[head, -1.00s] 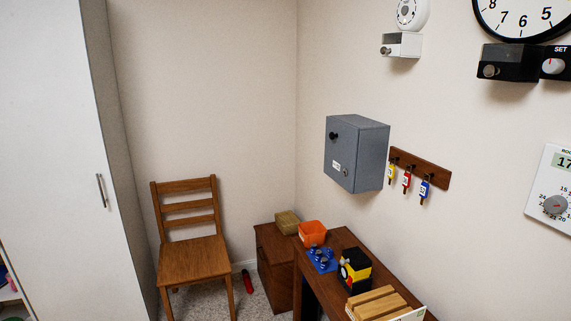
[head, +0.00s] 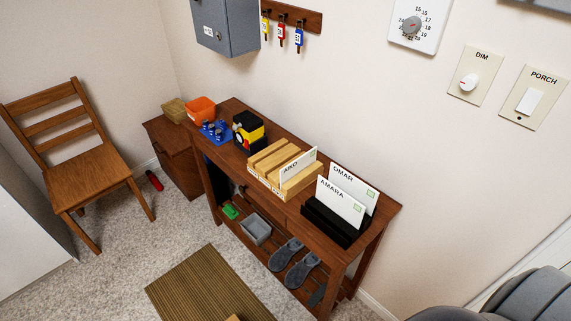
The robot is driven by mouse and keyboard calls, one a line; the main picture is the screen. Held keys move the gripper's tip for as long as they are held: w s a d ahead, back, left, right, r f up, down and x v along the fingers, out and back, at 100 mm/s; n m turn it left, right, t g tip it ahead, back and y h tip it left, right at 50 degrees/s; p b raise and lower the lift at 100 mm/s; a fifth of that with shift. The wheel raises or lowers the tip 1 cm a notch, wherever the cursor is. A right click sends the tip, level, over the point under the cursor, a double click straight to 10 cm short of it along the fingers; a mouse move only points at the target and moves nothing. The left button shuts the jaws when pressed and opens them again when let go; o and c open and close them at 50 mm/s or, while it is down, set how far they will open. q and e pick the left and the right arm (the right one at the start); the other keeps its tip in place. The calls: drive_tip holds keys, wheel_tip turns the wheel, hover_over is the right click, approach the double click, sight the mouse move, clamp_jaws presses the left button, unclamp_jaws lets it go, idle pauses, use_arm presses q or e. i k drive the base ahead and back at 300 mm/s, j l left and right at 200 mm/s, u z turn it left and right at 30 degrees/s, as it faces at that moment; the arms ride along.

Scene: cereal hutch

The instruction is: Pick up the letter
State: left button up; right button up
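Three white letters stand on the brown console table (head: 232,106). The letter marked AIKO (head: 298,168) stands upright in a slatted wooden holder (head: 268,155). The letter marked AMARA (head: 338,203) stands in front of the letter marked OMAR (head: 357,184) in a black holder (head: 326,221) near the table's right end. The holders hide their lower edges. A tan object (head: 233,318) on the doormat is cut off by the bottom edge, so I cannot tell what it is. Neither of my grippers is in view.
An orange bin (head: 200,109), blue rack (head: 216,133) and black-yellow device (head: 248,134) share the tabletop. Slippers (head: 285,254) and a grey tray (head: 256,230) are on the lower shelf. A striped doormat (head: 205,284) lies in front. A wooden chair (head: 88,178) stands left.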

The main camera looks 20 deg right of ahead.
sight(352, 212)
drive_tip(key=l+z, duration=0.25)
drive_tip(key=z, duration=0.2)
drive_tip(key=l+z, duration=0.4)
drive_tip(key=k+j, duration=0.05)
